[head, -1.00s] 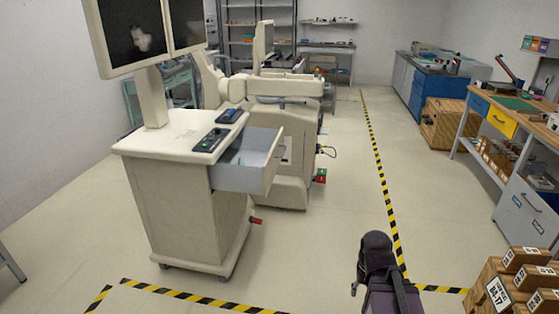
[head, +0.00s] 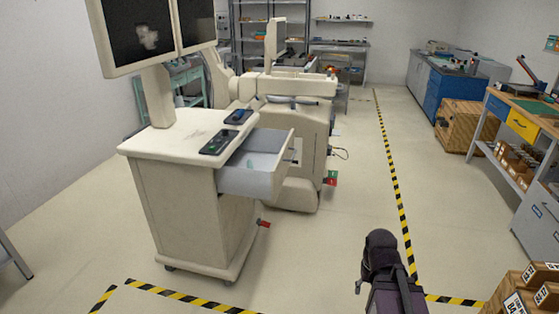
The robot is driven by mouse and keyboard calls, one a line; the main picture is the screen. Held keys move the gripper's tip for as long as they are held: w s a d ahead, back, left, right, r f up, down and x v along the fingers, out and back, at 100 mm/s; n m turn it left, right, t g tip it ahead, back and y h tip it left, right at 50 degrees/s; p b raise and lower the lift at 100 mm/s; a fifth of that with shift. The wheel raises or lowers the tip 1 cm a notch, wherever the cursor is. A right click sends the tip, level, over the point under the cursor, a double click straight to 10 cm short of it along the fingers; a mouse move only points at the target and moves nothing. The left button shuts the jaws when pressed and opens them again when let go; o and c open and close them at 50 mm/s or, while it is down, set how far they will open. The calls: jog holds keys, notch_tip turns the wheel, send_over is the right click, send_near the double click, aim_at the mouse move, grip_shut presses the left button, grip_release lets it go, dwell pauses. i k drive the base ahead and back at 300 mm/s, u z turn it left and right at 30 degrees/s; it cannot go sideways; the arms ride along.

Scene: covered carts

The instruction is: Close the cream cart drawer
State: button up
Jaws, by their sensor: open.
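The cream cart (head: 190,205) stands left of centre, with two dark monitors (head: 145,30) on a post above its top. Its drawer (head: 262,162) is pulled out to the right, with a grey inside and a cream front panel. The dark end of my arm, with my gripper (head: 381,243), is at the lower right, well apart from the drawer. The fingers are hard to make out, and nothing shows held in them.
A second cream machine (head: 295,125) stands just behind the drawer. Yellow-black tape (head: 395,190) marks the floor. Cardboard boxes (head: 525,290) are at the lower right, and a workbench (head: 515,120) is at the right. Open floor lies between the cart and my arm.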

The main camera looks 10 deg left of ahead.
aim_at(271, 153)
jog(key=i, duration=1.85)
jog(key=u, duration=0.7)
jog(key=k, duration=0.35)
jog(key=u, duration=0.3)
